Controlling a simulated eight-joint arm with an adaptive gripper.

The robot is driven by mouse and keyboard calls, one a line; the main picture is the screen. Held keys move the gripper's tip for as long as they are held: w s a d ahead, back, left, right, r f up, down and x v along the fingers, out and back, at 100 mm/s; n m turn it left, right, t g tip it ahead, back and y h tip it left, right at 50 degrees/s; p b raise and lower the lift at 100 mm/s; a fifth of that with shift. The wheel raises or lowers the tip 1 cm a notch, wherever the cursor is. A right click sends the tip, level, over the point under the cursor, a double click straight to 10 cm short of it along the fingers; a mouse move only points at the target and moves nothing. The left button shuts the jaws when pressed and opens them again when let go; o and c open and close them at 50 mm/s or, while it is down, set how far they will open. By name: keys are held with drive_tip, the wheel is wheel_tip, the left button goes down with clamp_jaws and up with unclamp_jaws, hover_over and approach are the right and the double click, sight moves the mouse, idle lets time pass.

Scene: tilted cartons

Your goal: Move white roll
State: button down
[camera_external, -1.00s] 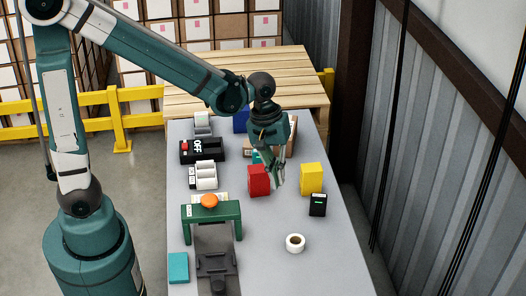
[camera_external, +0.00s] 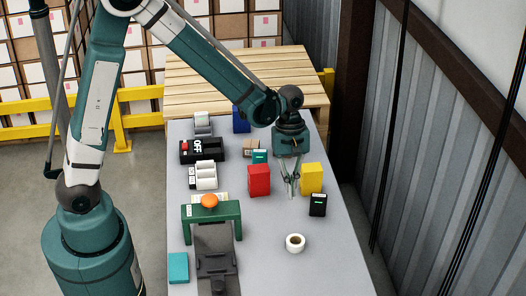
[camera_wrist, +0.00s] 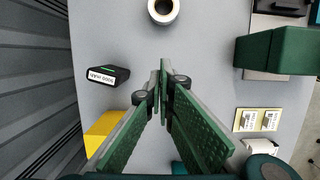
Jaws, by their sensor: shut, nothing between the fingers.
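The white roll (camera_external: 295,243) lies flat on the grey table (camera_external: 262,262), with its dark core hole facing up. It also shows at the top of the wrist view (camera_wrist: 163,11), ahead of my fingertips and apart from them. My gripper (camera_external: 292,194) points down between the red block (camera_external: 259,180) and the yellow block (camera_external: 312,178), farther back on the table than the roll. In the wrist view my gripper (camera_wrist: 161,72) has its green fingertips together, with nothing between them.
A black power bank (camera_external: 318,205) stands between my gripper and the roll, off to the right. A green arch-shaped stand (camera_external: 211,211) with an orange button is on the left. A teal block (camera_external: 178,267) sits front left. The table around the roll is clear.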

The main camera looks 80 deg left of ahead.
sight(304, 277)
idle(0.4)
drive_tip(key=b+x, duration=0.2)
drive_tip(key=x, duration=0.8)
drive_tip(key=shift+f, duration=0.15)
drive_tip(key=shift+d, duration=1.1)
drive_tip(key=shift+d+b, duration=0.35)
drive_tip(key=shift+d, duration=0.6)
drive_tip(key=d+b, duration=0.2)
drive_tip(key=d, duration=1.8)
drive_tip(key=shift+d, duration=0.2)
drive_tip(key=shift+a, duration=0.2)
